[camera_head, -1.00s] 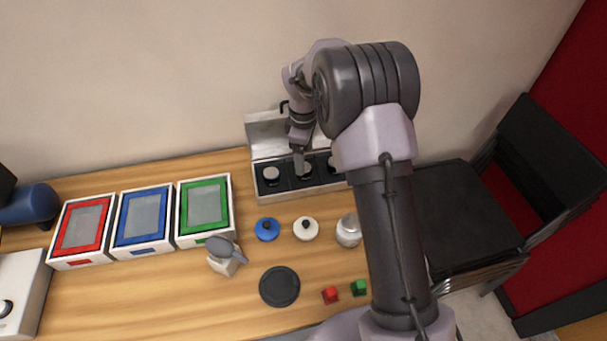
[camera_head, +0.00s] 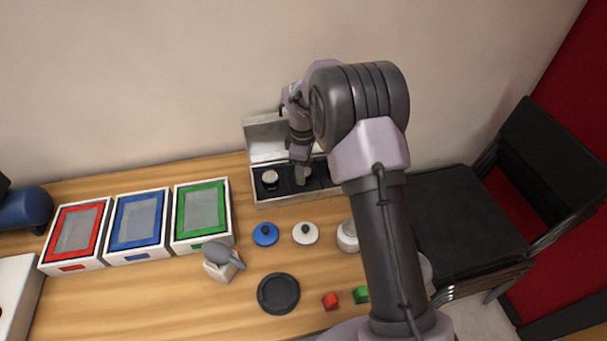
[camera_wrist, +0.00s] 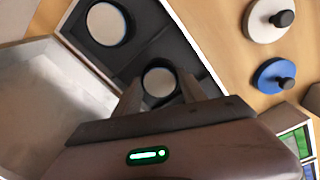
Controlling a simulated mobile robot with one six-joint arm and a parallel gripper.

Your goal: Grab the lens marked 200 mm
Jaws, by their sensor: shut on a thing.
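An open metal case (camera_head: 275,203) with a dark insert stands against the wall and holds round pale-topped lenses. The left lens (camera_head: 270,179) is clear of my gripper. My gripper (camera_head: 301,180) points down into the case at the middle lens (camera_head: 307,173). In the wrist view, the fingers of my gripper (camera_wrist: 160,92) are shut on this lens (camera_wrist: 158,82), one on each side. Another lens (camera_wrist: 107,24) sits in its slot beside it; my arm hides it in the head view. No marking is readable on any lens.
Blue (camera_head: 265,233) and white (camera_head: 305,232) knobbed discs lie in front of the case. Red (camera_head: 75,232), blue (camera_head: 140,226) and green (camera_head: 202,215) framed boxes stand left. A black round dish (camera_head: 278,293) and small red (camera_head: 330,301) and green (camera_head: 361,294) blocks lie nearer.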

